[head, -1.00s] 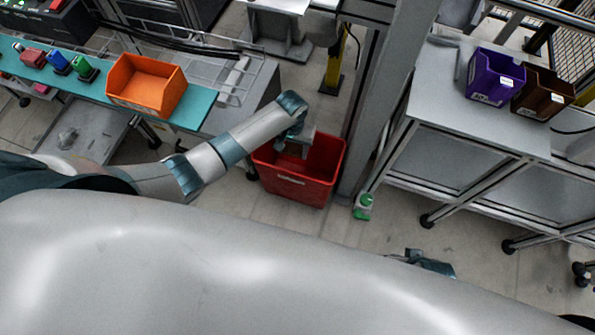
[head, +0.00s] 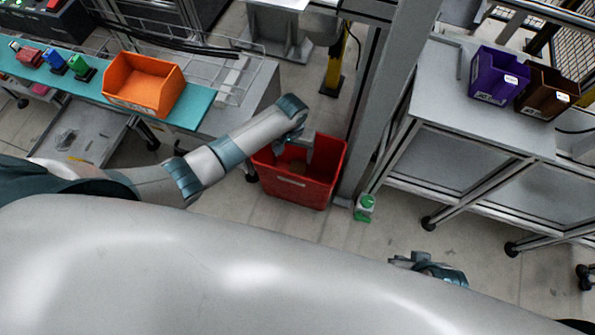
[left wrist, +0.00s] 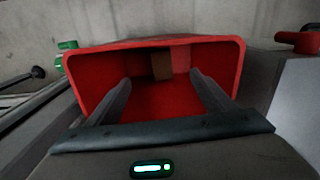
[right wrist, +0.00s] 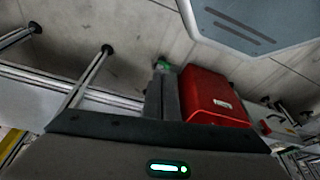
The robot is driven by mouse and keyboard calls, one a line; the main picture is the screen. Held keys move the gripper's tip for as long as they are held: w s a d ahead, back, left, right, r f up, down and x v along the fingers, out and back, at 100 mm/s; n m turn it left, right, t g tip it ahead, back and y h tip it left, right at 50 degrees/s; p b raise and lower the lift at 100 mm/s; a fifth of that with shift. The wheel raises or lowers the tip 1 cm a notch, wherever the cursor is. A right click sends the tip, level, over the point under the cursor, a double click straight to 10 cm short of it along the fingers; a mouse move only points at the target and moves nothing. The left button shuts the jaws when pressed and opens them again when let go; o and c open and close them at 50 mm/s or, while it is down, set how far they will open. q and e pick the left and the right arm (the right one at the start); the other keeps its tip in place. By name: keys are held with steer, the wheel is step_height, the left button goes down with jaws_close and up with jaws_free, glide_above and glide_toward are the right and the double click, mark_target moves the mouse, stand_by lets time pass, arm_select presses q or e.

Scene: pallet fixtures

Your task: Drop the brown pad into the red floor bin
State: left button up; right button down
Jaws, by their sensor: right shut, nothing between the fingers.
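The red floor bin (head: 297,190) stands on the floor in the middle of the head view. It fills the middle of the left wrist view (left wrist: 240,62). The brown pad (left wrist: 161,65) is inside the bin, past my left fingertips and apart from them. My left gripper (left wrist: 160,78) is open and empty, pointing down into the bin's mouth. My right gripper (right wrist: 163,97) is shut and empty, well away from the bin, low right in the head view (head: 402,262).
An orange bin (head: 143,85) sits on the teal-topped bench at left. Purple (head: 497,76) and brown (head: 546,92) bins sit on the right-hand table.

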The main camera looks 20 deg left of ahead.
arm_select(q)
steer(key=shift+r, duration=0.1)
step_height(320, 180, up, 17)
steer(key=p, duration=0.3)
steer(key=shift+p, duration=0.3)
arm_select(e)
step_height(320, 180, down, 8)
steer(key=d+g, duration=0.1)
steer(key=shift+w+r, duration=0.15)
steer(key=shift+r, duration=0.1)
steer(key=shift+d, duration=0.1)
